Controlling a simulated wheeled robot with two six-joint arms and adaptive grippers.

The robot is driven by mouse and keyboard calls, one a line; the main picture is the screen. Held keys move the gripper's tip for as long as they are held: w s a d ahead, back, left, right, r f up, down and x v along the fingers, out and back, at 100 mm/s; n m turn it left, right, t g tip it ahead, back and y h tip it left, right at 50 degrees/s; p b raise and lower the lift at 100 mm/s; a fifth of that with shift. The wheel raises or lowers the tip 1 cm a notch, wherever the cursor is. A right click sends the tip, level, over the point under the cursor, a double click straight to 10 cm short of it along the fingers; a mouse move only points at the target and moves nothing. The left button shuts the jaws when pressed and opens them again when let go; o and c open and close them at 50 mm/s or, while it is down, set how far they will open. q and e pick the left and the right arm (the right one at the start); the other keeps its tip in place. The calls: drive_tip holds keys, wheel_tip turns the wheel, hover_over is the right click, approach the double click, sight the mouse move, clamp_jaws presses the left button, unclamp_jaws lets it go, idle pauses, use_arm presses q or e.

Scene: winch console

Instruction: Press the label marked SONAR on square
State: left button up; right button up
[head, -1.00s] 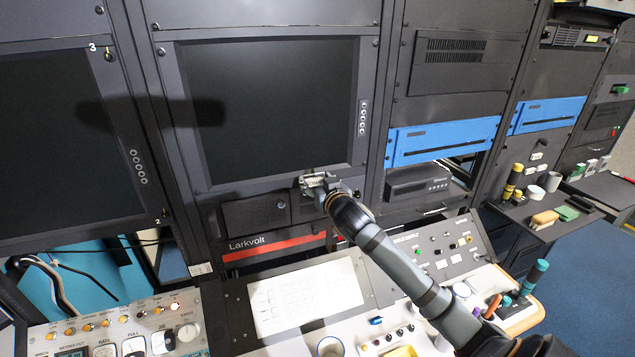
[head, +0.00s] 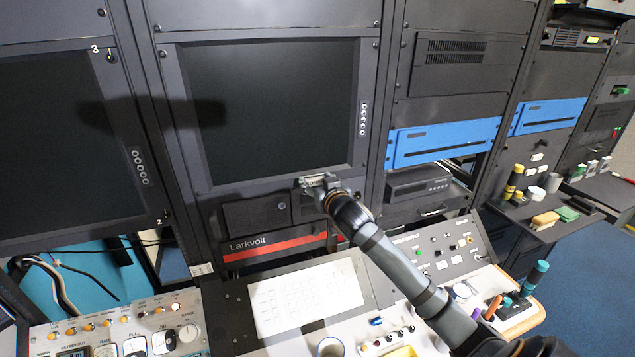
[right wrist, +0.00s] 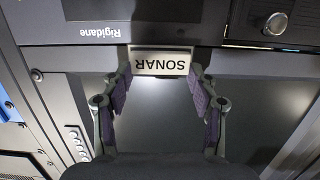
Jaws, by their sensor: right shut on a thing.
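The SONAR label (right wrist: 160,62) is a pale plate with dark letters, upside down in the right wrist view. It also shows in the head view (head: 319,181), at the bottom edge of the middle monitor's frame. My right gripper (right wrist: 158,78) has a finger at each end of the label and is shut on it. The label looks about level with the frame's lower edge in the right wrist view. Whether it touches the panel all over cannot be told. In the head view my right gripper (head: 323,188) hides part of the panel behind it. My left gripper is not in view.
The large dark monitor (head: 270,110) stands above the label. A drawer panel with a round lock (head: 255,212) lies below left. The sloped desk holds a white sheet (head: 305,298), and a switch panel (head: 445,250) lies to the right.

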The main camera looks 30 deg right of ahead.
drive_tip(key=shift+w+r, duration=0.1)
drive_tip(key=o, duration=1)
drive_tip(key=shift+w, duration=0.1)
drive_tip(key=shift+s, duration=0.2)
drive_tip(key=shift+f+p+v, duration=0.15)
drive_tip(key=shift+p+v, duration=0.15)
drive_tip(key=shift+v, duration=0.7)
drive_tip(key=shift+f+p+v, duration=0.15)
drive_tip(key=shift+p+v, duration=0.15)
drive_tip(key=shift+v, duration=0.75)
drive_tip(key=v, duration=0.1)
drive_tip(key=p+v, duration=0.1)
drive_tip(key=shift+s+a+f+p, duration=0.15)
drive_tip(key=shift+s+f+p, duration=0.1)
drive_tip(key=shift+s+p, duration=0.1)
